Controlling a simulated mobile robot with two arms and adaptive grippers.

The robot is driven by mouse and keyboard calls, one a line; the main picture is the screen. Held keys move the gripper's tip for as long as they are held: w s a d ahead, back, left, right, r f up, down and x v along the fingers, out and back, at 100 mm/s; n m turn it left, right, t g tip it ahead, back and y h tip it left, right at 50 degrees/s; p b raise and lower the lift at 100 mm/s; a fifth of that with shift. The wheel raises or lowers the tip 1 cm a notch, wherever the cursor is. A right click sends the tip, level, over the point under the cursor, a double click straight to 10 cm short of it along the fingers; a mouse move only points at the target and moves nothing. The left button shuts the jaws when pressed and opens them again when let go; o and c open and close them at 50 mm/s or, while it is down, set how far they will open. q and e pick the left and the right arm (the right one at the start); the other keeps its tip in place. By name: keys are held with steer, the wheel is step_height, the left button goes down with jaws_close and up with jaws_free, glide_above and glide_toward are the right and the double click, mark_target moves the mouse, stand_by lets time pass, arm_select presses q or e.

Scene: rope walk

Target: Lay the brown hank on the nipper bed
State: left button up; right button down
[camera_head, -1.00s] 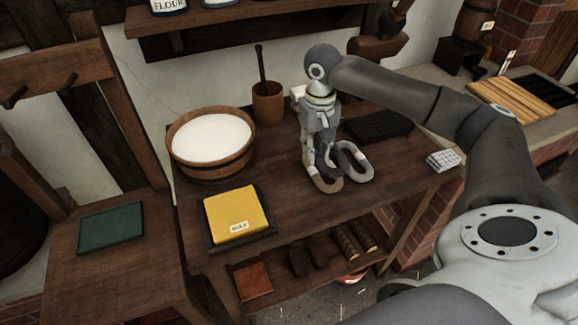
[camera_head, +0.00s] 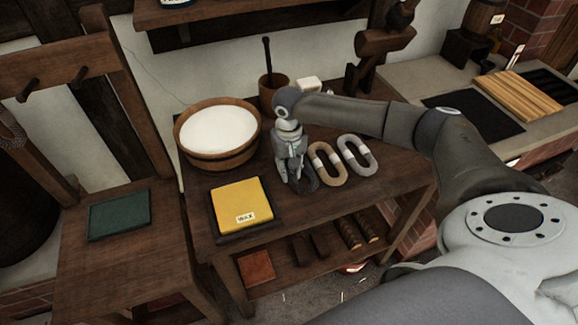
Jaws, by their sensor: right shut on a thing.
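My right gripper (camera_head: 295,180) points down over the wooden table, shut on a dark hank that looks brown (camera_head: 309,184). The fingers hide part of this hank, and I cannot tell whether it still touches the table. Just right of it lie a tan hank (camera_head: 341,175) and a grey hank (camera_head: 368,166), both looped with pale bands. No part is clearly marked as the nipper bed; a ribbed light-wood board (camera_head: 515,100) and a flat dark slab (camera_head: 472,113) lie on the counter at the right. My left gripper is out of view.
A tub of white stuff (camera_head: 248,139) and a yellow wax block (camera_head: 240,203) stand left of the gripper. A dark green pad (camera_head: 119,214) lies on the left bench. A mug-like wooden pot (camera_head: 270,91) stands behind. My right arm crosses the table's back right.

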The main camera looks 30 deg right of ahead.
steer(key=c, duration=1.3)
jaws_free()
